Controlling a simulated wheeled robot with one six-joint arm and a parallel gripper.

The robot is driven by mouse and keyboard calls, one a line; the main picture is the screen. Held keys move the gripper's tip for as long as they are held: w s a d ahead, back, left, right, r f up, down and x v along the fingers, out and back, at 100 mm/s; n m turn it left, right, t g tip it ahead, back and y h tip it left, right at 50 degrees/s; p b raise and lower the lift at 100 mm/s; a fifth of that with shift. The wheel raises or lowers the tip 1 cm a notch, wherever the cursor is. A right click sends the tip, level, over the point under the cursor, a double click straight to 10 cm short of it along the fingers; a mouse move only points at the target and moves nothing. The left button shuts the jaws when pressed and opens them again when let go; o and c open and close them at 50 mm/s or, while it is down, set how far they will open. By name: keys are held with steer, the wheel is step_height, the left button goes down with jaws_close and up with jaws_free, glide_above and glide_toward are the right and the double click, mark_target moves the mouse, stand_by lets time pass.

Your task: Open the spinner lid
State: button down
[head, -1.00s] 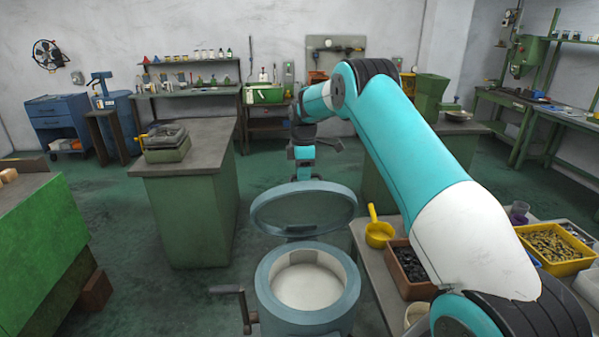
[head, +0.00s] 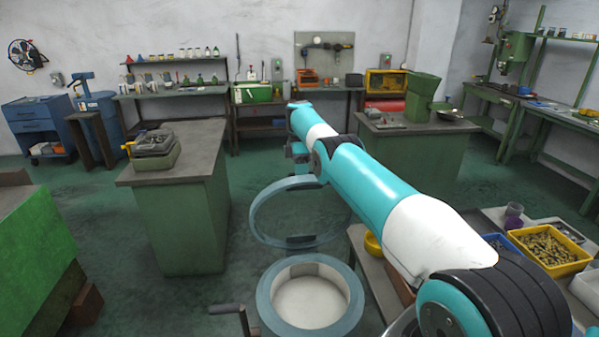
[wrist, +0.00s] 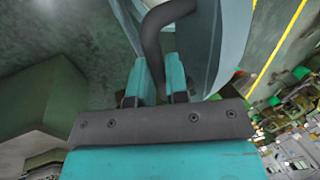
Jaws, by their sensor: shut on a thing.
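The spinner (head: 312,296) is a round blue-grey drum with a pale, empty-looking inside, in the lower middle of the head view. Its lid (head: 262,205), a blue-grey ring-edged disc, stands tilted up steeply behind the drum's opening. A dark hinge piece shows at the lid's lower edge. In the wrist view my gripper (wrist: 158,78) is shut on the lid's dark curved handle (wrist: 153,45), with the lid's pale rim (wrist: 232,45) beside it. In the head view my arm covers the lid's upper right part and hides my fingertips.
A crank handle (head: 232,310) sticks out at the drum's left. A low table with yellow bin (head: 548,262) is at the right under my arm. A green cabinet bench (head: 180,215) stands left of the lid. Green floor is open behind it.

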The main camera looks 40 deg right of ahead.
steer(key=shift+f, duration=0.1)
steer(key=c, duration=1.1)
jaws_free()
steer(key=shift+w+a, duration=0.1)
